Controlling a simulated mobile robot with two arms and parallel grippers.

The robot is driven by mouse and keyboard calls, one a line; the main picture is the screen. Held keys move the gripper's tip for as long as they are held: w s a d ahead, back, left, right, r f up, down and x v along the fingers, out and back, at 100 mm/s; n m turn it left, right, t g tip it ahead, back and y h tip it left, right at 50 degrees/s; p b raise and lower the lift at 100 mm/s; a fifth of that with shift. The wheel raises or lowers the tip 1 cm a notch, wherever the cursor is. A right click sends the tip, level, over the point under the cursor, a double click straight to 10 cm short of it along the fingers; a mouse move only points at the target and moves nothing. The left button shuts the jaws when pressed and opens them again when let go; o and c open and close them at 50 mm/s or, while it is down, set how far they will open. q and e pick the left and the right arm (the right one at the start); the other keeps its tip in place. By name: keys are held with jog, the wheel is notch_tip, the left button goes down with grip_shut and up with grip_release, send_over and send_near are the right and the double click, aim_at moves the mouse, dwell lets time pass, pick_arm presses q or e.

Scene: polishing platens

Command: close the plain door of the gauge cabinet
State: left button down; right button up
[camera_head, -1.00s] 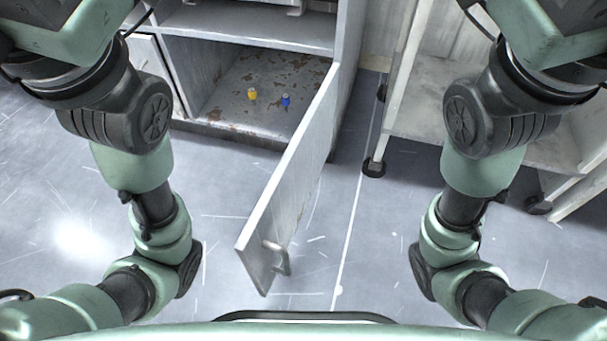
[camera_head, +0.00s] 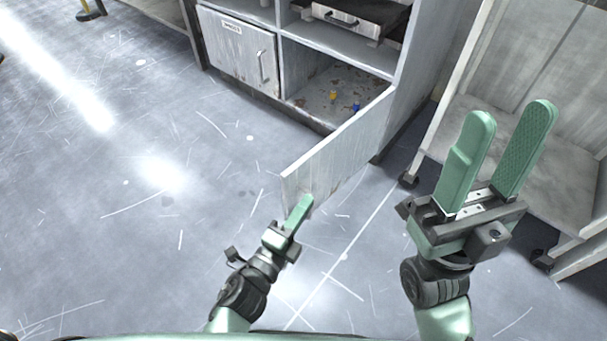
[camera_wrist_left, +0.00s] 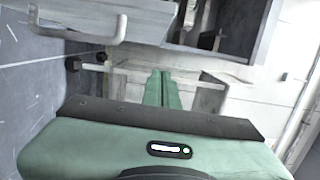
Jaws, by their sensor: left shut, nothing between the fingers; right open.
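The plain door (camera_head: 338,158) of the gauge cabinet (camera_head: 335,46) stands wide open, hinged on the cabinet's right side and swung out over the floor. My left gripper (camera_head: 303,203) is shut and empty, in front of the lower part of the door's free end; I cannot tell whether it touches. It hides the door's handle in the head view. In the left wrist view the shut fingers (camera_wrist_left: 164,88) point forward, and a bar handle (camera_wrist_left: 78,36) shows at upper left. My right gripper (camera_head: 512,115) is open and empty, raised to the right of the door.
The cabinet's labelled door (camera_head: 238,52) is closed. A yellow item (camera_head: 333,96) and a blue item (camera_head: 356,107) stand inside the open compartment. A wheeled shelf unit (camera_head: 500,120) stands on the right. The floor left of the door is clear.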

pick_arm(q)
jog(key=w+d+b, duration=0.1)
jog(key=w+b, duration=0.1)
jog(key=w, duration=0.9)
jog(key=shift+w+d+f+b, duration=0.2)
jog(key=shift+w+b, duration=0.05)
jog(key=shift+b, duration=0.05)
jog(key=shift+a, duration=0.1)
